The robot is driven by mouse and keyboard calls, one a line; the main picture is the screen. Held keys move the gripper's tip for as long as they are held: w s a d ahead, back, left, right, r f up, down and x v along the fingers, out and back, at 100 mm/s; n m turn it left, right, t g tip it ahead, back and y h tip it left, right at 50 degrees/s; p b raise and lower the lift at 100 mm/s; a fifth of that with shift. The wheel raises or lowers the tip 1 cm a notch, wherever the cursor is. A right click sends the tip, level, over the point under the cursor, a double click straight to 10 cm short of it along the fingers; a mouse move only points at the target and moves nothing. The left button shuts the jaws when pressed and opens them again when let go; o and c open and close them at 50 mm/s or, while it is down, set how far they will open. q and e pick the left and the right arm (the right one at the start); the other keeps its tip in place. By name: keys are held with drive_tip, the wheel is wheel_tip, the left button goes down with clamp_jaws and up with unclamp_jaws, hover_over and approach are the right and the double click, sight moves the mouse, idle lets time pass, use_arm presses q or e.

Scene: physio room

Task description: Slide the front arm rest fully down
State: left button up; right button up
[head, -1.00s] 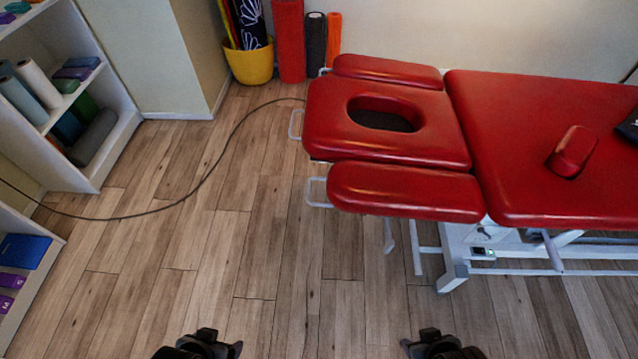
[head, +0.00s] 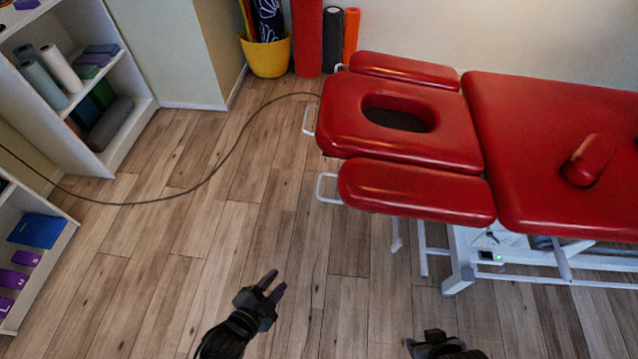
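The front arm rest (head: 416,191) is a long red pad on the near side of the treatment table's head end. It sits about level with the face-hole pad (head: 440,146), with a white metal loop handle (head: 326,188) at its left end. My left gripper (head: 274,285) is over the floor, below and left of the arm rest and apart from it. Its two fingers are spread with nothing between them. My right gripper (head: 424,340) is at the bottom edge, partly cut off, well below the arm rest; its finger opening is not clear.
The far arm rest (head: 405,70) and main red cushion (head: 560,140) adjoin the face-hole pad. White table legs (head: 462,265) stand at the lower right. A black cable (head: 215,170) crosses the floor. Shelves (head: 130,130) stand left. The wooden floor before the table is otherwise clear.

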use_arm(q)
drive_tip(key=w+d+m+t+h+p, duration=0.1)
drive_tip(key=w+d+m+h+p, duration=0.15)
drive_tip(key=d+m+h, duration=0.2)
drive_tip(key=m+h+p, duration=0.3)
drive_tip(key=m+h, duration=0.1)
drive_tip(key=m, duration=0.5)
approach(319, 184)
drive_tip(key=b+x, duration=0.1)
drive_tip(key=x, duration=0.4)
drive_tip(key=b+x, duration=0.2)
drive_tip(key=x, duration=0.3)
drive_tip(key=shift+f, duration=0.25)
drive_tip(key=shift+s, duration=0.1)
clamp_jaws()
